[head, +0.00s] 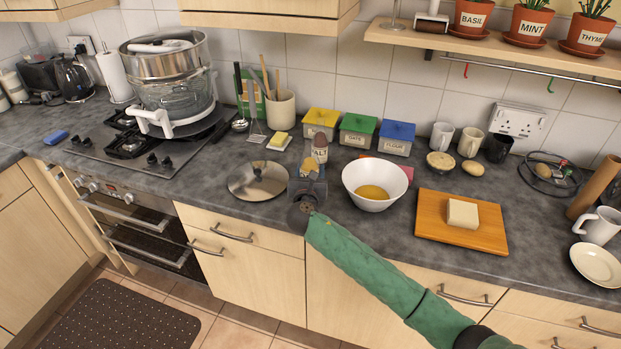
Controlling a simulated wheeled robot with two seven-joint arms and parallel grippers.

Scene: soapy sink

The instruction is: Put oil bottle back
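My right gripper (309,172) reaches in from the lower right over the counter, between a round metal lid and a white bowl. A small yellow-tan thing shows at its fingertips; I cannot tell whether it is gripped or stands behind them. Just beyond stands a bottle with a brown top and a pale label (320,148), its lower part hidden by the gripper. I cannot clearly make out which thing is the oil bottle. My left gripper is not in view.
The metal lid (258,181) lies left of the gripper. The white bowl (374,196) with yellow liquid stands right of it. A wooden board (484,237) holds a pale block. Yellow (321,122), green and blue-lidded boxes stand behind. A large steamer (168,72) stands on the hob.

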